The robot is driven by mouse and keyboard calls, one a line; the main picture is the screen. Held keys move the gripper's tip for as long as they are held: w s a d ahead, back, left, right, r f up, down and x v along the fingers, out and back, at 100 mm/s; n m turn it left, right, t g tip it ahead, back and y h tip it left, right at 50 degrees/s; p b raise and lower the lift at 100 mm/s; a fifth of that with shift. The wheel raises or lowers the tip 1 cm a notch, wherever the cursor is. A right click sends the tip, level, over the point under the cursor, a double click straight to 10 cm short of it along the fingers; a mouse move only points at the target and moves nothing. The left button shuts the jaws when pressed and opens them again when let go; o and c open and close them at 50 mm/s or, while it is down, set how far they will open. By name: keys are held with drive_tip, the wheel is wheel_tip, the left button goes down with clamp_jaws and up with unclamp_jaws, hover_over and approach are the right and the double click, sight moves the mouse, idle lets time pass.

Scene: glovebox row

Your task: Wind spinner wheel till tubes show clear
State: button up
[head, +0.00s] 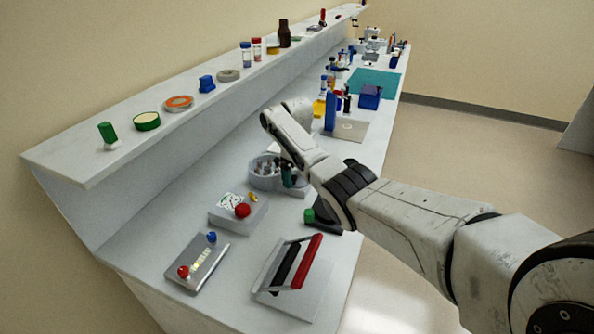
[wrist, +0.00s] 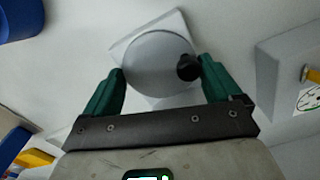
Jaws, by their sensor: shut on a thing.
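The spinner wheel (wrist: 155,70) is a round grey disc with a black knob (wrist: 188,68) on its right side, over a pale square plate in the wrist view. My gripper (wrist: 160,80) has its green fingers on either side of the disc, shut on it, with the right finger beside the knob. In the head view the spinner is a round grey tub (head: 257,182) with several small tubes (head: 266,166). My gripper (head: 288,176) reaches down at its right side. My arm hides part of the spinner, and the tubes' clearness is too small to tell.
A grey box with a dial and red knob (head: 242,210) stands in front of the spinner. Nearer are a panel with red and blue knobs (head: 200,262) and a red-handled device (head: 305,262). Behind stands an upright blue-backed stand (head: 330,112). A shelf (head: 75,160) runs along the left.

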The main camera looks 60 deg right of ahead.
drive_tip(key=m, duration=0.4)
drive_tip(key=shift+m+p, duration=0.35)
drive_tip(key=shift+m, duration=0.05)
idle(0.4)
drive_tip(key=o, duration=0.7)
drive_tip(key=shift+o, duration=0.2)
drive_tip(key=shift+r, duration=0.1)
wheel_tip(320, 180, up, 11)
